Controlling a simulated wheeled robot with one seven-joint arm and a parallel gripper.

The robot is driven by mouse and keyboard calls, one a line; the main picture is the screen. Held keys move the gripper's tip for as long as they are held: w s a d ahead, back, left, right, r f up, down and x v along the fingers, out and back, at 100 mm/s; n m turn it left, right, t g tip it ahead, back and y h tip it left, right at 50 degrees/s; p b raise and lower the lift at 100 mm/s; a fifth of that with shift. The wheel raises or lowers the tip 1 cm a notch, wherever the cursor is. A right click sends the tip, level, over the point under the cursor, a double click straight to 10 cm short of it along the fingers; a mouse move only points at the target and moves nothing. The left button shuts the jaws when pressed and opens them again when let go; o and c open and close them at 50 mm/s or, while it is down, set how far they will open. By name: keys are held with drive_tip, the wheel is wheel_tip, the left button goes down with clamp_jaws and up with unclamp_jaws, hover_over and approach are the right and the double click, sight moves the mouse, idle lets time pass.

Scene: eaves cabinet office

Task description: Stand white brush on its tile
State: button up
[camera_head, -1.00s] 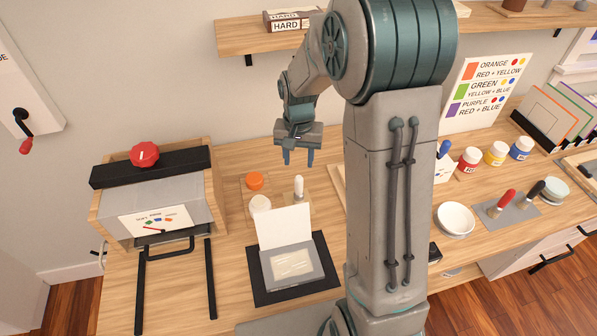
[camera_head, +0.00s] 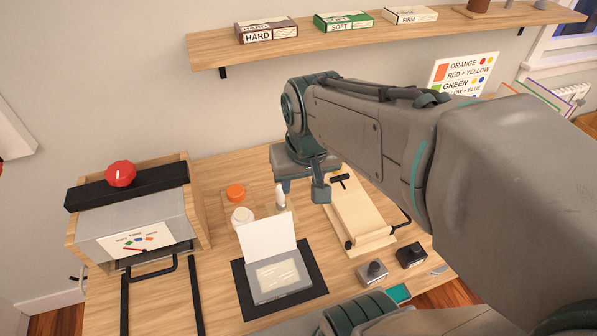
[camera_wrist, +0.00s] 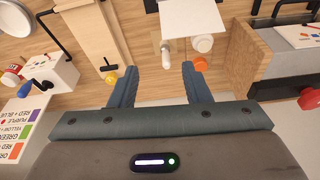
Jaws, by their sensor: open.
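The white brush (camera_head: 280,197) has a pale handle and looks upright on the table beside the orange-lidded jar; its lower end and the surface right under it are partly hidden in the head view. The brush also shows in the wrist view (camera_wrist: 167,56), just beyond the gap between my fingers. My gripper (camera_head: 304,190) is open and empty, pointing down over the back of the table, close to the brush and apparently apart from it. The fingers also show in the wrist view (camera_wrist: 161,70). I cannot tell which pale wooden patch is the brush's tile.
An orange-lidded jar (camera_head: 236,192) and a white jar (camera_head: 242,217) stand left of the brush. An open grey case (camera_head: 278,275) lies on a black mat in front. A wooden board (camera_head: 362,222) is at the right, a press with a red knob (camera_head: 120,174) at the left.

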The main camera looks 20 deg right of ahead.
drive_tip(key=s, duration=0.4)
drive_tip(key=shift+n+t, duration=0.4)
drive_tip(key=shift+c, duration=0.2)
idle(0.6)
